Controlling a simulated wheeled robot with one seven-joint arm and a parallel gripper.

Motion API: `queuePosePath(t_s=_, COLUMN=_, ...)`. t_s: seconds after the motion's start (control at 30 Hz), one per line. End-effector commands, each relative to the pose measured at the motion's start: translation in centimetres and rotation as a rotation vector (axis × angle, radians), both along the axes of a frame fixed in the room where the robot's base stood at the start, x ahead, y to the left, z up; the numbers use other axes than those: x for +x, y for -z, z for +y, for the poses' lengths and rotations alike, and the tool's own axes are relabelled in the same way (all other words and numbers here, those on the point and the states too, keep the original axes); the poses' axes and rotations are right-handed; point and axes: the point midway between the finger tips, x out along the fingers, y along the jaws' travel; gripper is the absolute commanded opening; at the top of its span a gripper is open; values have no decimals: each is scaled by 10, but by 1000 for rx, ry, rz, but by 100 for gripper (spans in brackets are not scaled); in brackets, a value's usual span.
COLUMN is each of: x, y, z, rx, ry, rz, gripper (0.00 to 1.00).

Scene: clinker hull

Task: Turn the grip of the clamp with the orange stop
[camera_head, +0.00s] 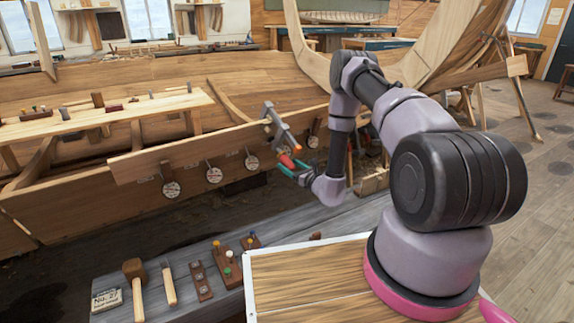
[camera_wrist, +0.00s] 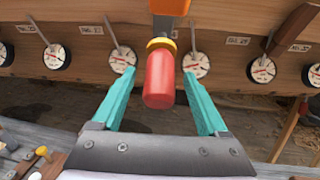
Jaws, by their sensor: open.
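The clamp (camera_head: 281,130) is a grey bar clamp on the hull's plank edge. In the wrist view its orange stop (camera_wrist: 170,6) shows at the top edge, with a yellow collar (camera_wrist: 161,44) below it. Its red grip (camera_wrist: 159,82) points toward my wrist camera. My gripper (camera_wrist: 159,74) is open, with one teal finger left and one right of the grip and a visible gap on each side. In the head view my gripper (camera_head: 290,168) is at the red grip (camera_head: 286,160); the fingers partly hide it.
Several round dials (camera_head: 214,175) line the hull plank (camera_head: 140,168), with thin metal pins by them in the wrist view. A grey bench (camera_head: 190,270) below holds a mallet (camera_head: 134,280), a chisel (camera_head: 168,284) and peg blocks (camera_head: 227,262). A wooden board (camera_head: 300,280) lies in front.

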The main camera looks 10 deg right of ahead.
Motion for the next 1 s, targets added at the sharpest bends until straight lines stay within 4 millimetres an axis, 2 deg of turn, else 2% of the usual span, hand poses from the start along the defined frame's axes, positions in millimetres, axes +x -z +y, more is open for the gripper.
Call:
queuePosePath(t_s=0.2, x=16, y=0, z=8, rx=0, ry=-1, rz=0, gripper=76)
queuePosePath(t_s=0.47, x=18, y=0, z=9, rx=2, ry=0, rz=1, gripper=76)
queuePosePath(t_s=0.5, x=18, y=0, z=9, rx=1, ry=0, rz=0, gripper=73)
queuePosePath(t_s=0.7, x=18, y=0, z=9, rx=1, ry=0, rz=0, gripper=0)
queuePosePath(t_s=1.0, x=18, y=0, z=8, rx=30, ry=-18, rz=14, gripper=0)
